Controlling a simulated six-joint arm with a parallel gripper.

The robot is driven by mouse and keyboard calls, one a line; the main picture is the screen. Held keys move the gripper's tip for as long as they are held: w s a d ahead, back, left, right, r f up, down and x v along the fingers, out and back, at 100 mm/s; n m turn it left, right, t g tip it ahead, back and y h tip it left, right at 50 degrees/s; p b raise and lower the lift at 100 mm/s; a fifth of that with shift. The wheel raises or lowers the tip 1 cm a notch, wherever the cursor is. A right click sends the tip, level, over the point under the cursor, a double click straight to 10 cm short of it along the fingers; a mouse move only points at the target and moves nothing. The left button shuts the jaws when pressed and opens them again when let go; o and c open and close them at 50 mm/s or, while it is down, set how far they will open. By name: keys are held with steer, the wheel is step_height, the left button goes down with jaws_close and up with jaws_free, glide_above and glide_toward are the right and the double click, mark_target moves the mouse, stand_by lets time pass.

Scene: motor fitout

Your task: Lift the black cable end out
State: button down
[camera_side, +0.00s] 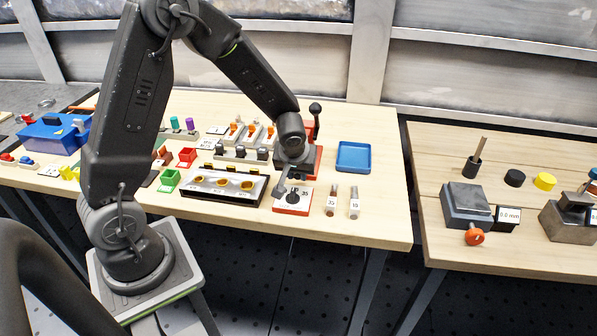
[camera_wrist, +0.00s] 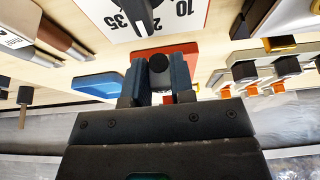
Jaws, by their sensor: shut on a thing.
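My gripper (camera_side: 286,183) is low over the near side of the red lever press. In the wrist view its two dark blue fingers (camera_wrist: 157,82) are closed around a dark, round-topped piece, which I take as the black cable end (camera_wrist: 159,68). Its lower part is hidden by the fingers and the gripper body. The red press base (camera_side: 312,168) lies just behind the gripper, and its black-knobbed lever (camera_side: 315,109) stands upright. The side view does not show the held piece clearly.
A dial plate with numbers (camera_side: 292,204) sits just in front of the gripper. A blue tray (camera_side: 354,157) stands at the right. A black-framed panel with gold cups (camera_side: 224,186) and a row of orange-topped holders (camera_side: 244,135) are at the left.

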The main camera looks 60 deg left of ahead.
steer(key=s+d+r, duration=0.6)
steer(key=s+d, duration=0.3)
steer(key=shift+r, duration=0.35)
steer(key=s+d+r, duration=0.4)
steer(key=r, duration=0.1)
stand_by(1.8)
steer(key=shift+s+d, duration=0.1)
